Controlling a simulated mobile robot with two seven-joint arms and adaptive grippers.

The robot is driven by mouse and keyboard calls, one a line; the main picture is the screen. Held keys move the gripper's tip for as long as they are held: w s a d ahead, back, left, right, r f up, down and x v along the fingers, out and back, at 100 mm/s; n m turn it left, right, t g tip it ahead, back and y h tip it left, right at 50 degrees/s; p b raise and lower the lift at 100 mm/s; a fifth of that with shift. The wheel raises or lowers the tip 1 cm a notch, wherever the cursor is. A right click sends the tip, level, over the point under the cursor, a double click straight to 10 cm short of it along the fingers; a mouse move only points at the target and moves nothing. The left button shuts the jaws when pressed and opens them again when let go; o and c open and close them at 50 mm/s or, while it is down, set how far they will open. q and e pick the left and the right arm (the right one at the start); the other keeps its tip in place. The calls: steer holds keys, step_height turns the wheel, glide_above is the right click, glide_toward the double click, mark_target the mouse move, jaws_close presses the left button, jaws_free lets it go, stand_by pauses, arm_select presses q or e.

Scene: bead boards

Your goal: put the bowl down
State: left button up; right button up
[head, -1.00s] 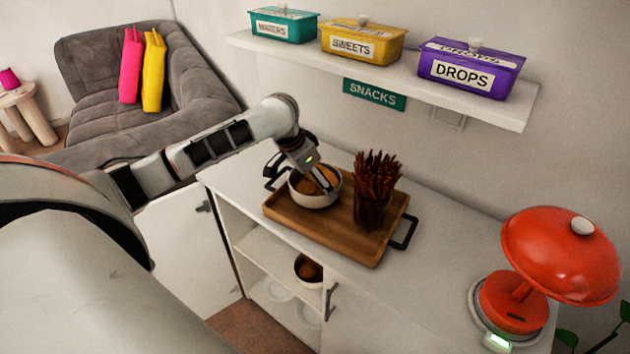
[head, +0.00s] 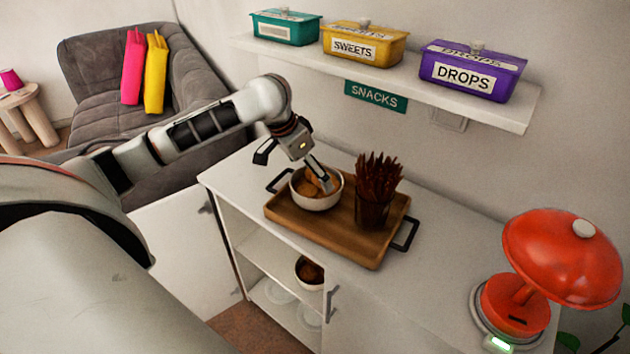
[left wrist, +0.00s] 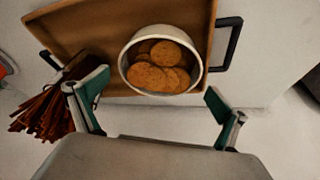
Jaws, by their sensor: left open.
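The white bowl (head: 318,203) holds round brown biscuits and sits upright on the left part of the wooden tray (head: 330,238). In the left wrist view the bowl (left wrist: 126,62) rests near the tray's edge, with the biscuits clearly visible. My left gripper (head: 294,166) is open just above and behind the bowl. One finger shows over the bowl in the head view, the other off to its left. In the left wrist view the fingers stand wide on either side of the bowl, with gaps. My right gripper is not in view.
A dark glass of brown sticks (head: 375,195) stands on the tray, right of the bowl. A red dome-topped scale (head: 515,305) stands at the right of the white cabinet (head: 350,285). A wall shelf (head: 420,100) bears teal, yellow and purple boxes. Another bowl (head: 309,283) sits inside the cabinet.

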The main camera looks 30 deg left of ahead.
arm_select(q)
steer(key=d+v, duration=0.1)
steer(key=v, duration=0.5)
steer(key=shift+a+r, duration=0.35)
steer(key=shift+a, duration=0.15)
steer(key=shift+s, duration=0.1)
steer(key=shift+s+f, duration=0.1)
